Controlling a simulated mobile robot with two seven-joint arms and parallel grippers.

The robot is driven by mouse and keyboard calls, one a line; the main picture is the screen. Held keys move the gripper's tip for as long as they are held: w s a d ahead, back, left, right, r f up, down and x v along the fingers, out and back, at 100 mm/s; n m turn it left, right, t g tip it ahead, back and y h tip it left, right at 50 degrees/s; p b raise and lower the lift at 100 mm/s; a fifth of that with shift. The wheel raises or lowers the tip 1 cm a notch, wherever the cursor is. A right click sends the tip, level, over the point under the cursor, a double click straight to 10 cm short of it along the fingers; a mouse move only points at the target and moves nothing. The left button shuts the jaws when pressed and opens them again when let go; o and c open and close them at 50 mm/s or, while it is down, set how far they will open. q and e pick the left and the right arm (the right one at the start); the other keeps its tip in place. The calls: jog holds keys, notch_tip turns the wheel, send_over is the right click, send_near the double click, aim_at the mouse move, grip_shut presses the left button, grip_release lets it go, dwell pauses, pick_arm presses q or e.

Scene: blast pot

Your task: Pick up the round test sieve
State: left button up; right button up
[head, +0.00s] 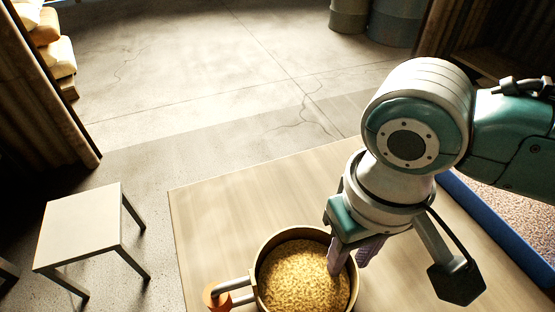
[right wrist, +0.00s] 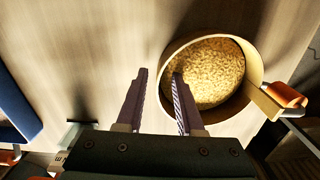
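The round test sieve (head: 265,244) appears to be the brass-coloured round pan full of yellow granules at the bottom of the head view. It has a metal handle with an orange grip on its left side. In the right wrist view the sieve (right wrist: 252,62) is right of centre. My right gripper (head: 348,268) points down at its right rim, fingers apart. One finger is over the inside of the pan and the other outside, with the rim between them. In the right wrist view the gripper (right wrist: 160,73) is open; contact with the rim cannot be told. My left gripper is not in view.
The sieve stands on a pale wooden table (head: 222,205). A blue-edged tray of reddish grit (head: 500,226) lies at the right. A small white stool (head: 82,228) stands on the floor at the left. Drums and sacks are far back.

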grip_shut()
dwell(1.4)
